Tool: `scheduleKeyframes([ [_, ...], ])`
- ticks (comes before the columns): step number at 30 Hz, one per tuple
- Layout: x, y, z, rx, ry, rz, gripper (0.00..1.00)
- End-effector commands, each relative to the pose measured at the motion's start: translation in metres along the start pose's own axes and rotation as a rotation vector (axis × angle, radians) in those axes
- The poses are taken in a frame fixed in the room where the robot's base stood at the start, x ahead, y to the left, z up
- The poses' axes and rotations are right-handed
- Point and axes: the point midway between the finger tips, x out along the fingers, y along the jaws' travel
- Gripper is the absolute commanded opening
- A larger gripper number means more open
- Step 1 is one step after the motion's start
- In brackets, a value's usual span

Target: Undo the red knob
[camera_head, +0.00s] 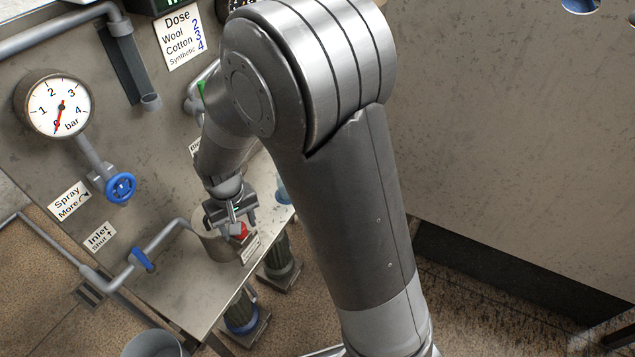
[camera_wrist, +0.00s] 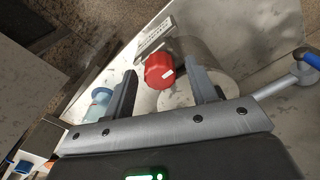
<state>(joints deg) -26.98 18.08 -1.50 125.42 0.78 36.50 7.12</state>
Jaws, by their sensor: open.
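The red knob (camera_wrist: 159,71) sits on the side of a round grey metal housing (camera_wrist: 205,57) in the wrist view. It has a small white mark on its face. In the head view the knob (camera_head: 238,231) shows partly behind my gripper, on the housing (camera_head: 213,240) near the bench edge. My gripper (camera_wrist: 157,83) is open, with one finger on each side of the knob in the picture. Whether the fingers reach level with the knob or stay short of it, I cannot tell. No contact is visible.
A label plate (camera_wrist: 155,37) stands beside the knob. A blue-tinted cup (camera_wrist: 97,103) is left of my gripper. A pipe with a blue lever (camera_head: 142,259) leads to the housing. A blue handwheel (camera_head: 120,188) and pressure gauge (camera_head: 59,104) are on the panel.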

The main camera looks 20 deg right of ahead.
Motion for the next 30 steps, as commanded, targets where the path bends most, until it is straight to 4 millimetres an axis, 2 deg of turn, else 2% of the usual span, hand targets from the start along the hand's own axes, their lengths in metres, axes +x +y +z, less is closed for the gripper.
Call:
scheduleKeyframes([
  [20, 0.000, 0.000, 0.000, -0.655, 0.000, 0.000, 0.52],
  [30, -0.067, -0.001, -0.001, -0.671, 0.006, 0.001, 0.52],
])
